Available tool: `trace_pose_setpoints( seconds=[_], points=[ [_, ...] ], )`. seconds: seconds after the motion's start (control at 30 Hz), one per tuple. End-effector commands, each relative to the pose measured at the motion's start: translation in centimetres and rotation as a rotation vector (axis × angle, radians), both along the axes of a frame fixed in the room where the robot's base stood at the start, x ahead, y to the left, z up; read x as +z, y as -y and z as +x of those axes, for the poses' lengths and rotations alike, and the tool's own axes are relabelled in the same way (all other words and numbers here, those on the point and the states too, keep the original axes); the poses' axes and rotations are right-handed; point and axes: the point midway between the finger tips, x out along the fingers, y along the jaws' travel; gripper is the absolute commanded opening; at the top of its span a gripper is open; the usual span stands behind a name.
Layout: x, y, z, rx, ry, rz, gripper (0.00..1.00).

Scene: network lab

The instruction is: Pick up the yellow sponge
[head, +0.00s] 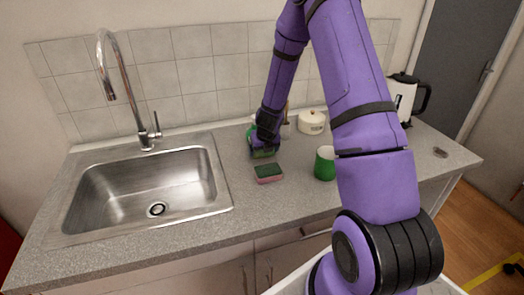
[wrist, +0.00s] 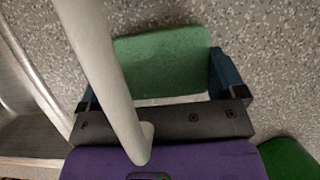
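No yellow face of a sponge shows in either view. A green-topped block (wrist: 165,62), sponge-like, lies between the fingers of my gripper (wrist: 160,90) in the wrist view. The right finger is close against its right edge; the left finger stands apart from it.
A steel sink (head: 150,190) with a tall tap (head: 108,70) is left. A pale rod (wrist: 98,70) crosses the wrist view.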

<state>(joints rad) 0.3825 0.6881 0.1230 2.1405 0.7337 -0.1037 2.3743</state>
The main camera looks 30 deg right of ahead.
Motion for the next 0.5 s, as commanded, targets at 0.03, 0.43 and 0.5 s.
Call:
trace_pose_setpoints(
  seconds=[0.03, 0.43, 0.5],
  points=[
    [0.01, 0.0, 0.0, 0.0, 0.0, 0.0, 0.68],
    [0.16, -0.04, -0.13, 0.0, 0.0, 0.0, 0.64],
    [0.4, -0.08, -0.33, -0.001, 0.0, 0.0, 0.64]
  ],
)
